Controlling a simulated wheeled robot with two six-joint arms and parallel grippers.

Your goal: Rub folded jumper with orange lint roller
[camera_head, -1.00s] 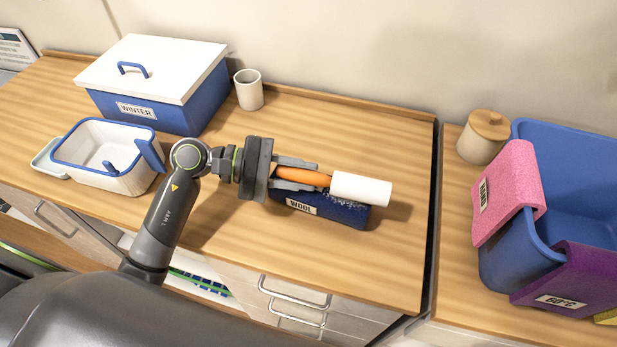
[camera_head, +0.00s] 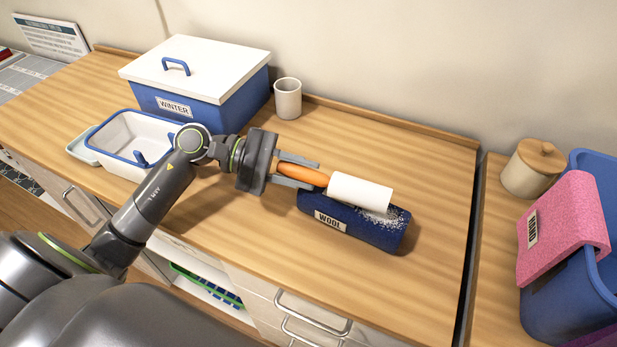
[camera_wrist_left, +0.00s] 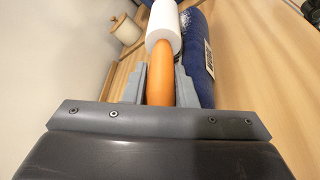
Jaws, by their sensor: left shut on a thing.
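The orange lint roller has an orange handle (camera_head: 304,175) and a white roll (camera_head: 359,192). My left gripper (camera_head: 301,176) is shut on the handle, with the roll pointing right. The handle also shows between the fingers in the left wrist view (camera_wrist_left: 160,75). The folded jumper (camera_head: 366,231) is a dark blue bundle labelled WOOL, with white lint specks on its top right. It lies on the wooden counter. The white roll is over the jumper's back upper side; I cannot tell whether they touch. My right gripper is not in view.
A blue WINTER box (camera_head: 215,113) with a white lid, a white basket (camera_head: 123,142) and a cup (camera_head: 287,98) stand at the back left. A lidded jar (camera_head: 531,172) and a blue basket (camera_head: 552,300) with a pink cloth (camera_head: 562,228) are at right. Counter right of the jumper is clear.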

